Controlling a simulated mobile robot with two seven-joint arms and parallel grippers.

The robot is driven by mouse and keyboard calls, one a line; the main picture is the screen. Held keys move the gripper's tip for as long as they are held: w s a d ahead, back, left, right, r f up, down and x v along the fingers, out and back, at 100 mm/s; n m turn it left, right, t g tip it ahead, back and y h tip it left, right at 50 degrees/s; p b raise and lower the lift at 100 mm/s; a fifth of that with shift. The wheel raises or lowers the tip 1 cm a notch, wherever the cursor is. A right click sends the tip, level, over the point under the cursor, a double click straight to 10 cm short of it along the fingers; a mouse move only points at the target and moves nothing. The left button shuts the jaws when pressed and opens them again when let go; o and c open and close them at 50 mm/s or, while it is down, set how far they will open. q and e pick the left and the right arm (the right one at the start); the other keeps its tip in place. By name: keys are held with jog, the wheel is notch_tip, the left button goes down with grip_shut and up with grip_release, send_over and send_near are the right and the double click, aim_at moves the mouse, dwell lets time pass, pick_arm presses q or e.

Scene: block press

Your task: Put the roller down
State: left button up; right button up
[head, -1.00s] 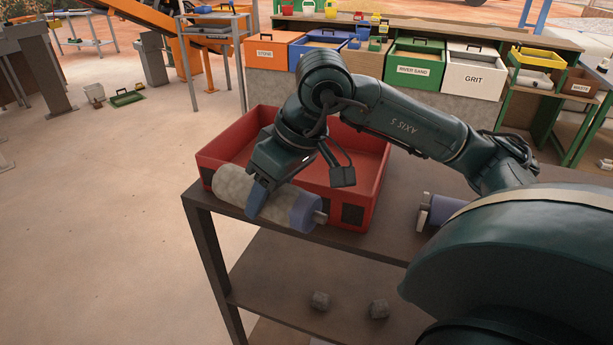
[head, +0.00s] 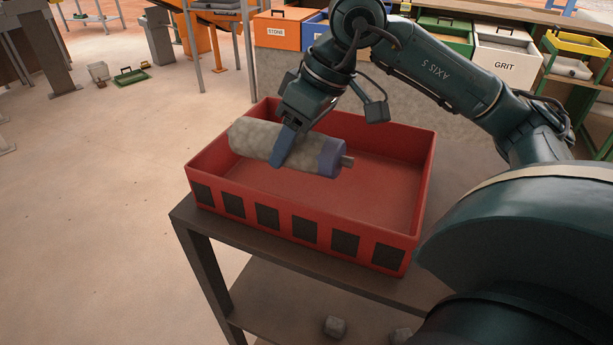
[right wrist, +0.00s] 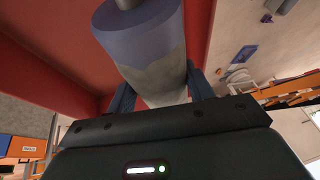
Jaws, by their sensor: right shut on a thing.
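The roller (head: 255,140) is a grey, mottled cylinder with a blue-violet end band and a short metal stub at its right end. In the right wrist view the roller (right wrist: 150,50) sits between the two fingers, with red tray walls behind. My left gripper is not in view.
The tray stands on a dark table (head: 200,230) with a lower shelf, where grey lumps (head: 335,326) lie. Behind are labelled bins, including a white GRIT box (head: 505,62) and an orange STONE box (head: 278,28). The tray's right part is bare.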

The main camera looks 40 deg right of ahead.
notch_tip(320, 180, down, 8)
jog(key=shift+f, duration=0.1)
dwell(0.4)
jog(key=shift+f+b, duration=0.2)
jog(key=shift+b, duration=0.3)
jog(key=o, duration=1.4)
jog(key=shift+r, duration=0.1)
jog(key=shift+r+p, duration=0.2)
jog(key=shift+p, duration=0.2)
jog(key=v, duration=1.2)
jog(key=shift+f, duration=0.1)
jog(key=shift+a, duration=0.1)
